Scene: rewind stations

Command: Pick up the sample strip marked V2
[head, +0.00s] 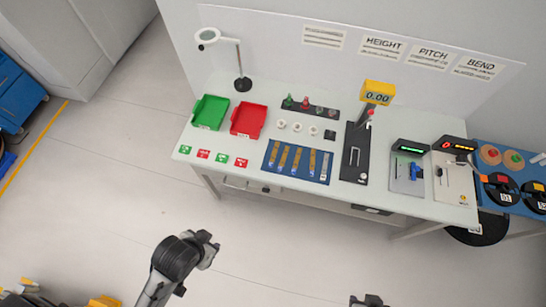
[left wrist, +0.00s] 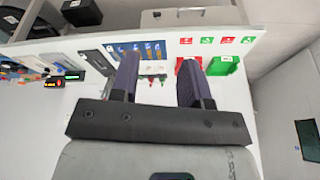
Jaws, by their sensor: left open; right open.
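Several narrow strips lie side by side on a blue mat (head: 266,167) at the bench's front middle. Most strips (head: 297,160) look yellowish, and the rightmost strip (head: 325,167) is paler. Their marks are too small to read, so I cannot tell which is V2. The mat and strips also show near the top of the left wrist view. My left gripper (left wrist: 157,80) is open there, its two dark fingers apart with nothing held. My right gripper (head: 370,300) is open, only partly visible at the bottom edge of the head view, well away from the bench.
A green tray (head: 210,112), red tray (head: 248,120) and lamp (head: 243,84) stand left on the bench. A height gauge (head: 356,150) and two display devices (head: 408,170) (head: 454,175) stand right of the mat.

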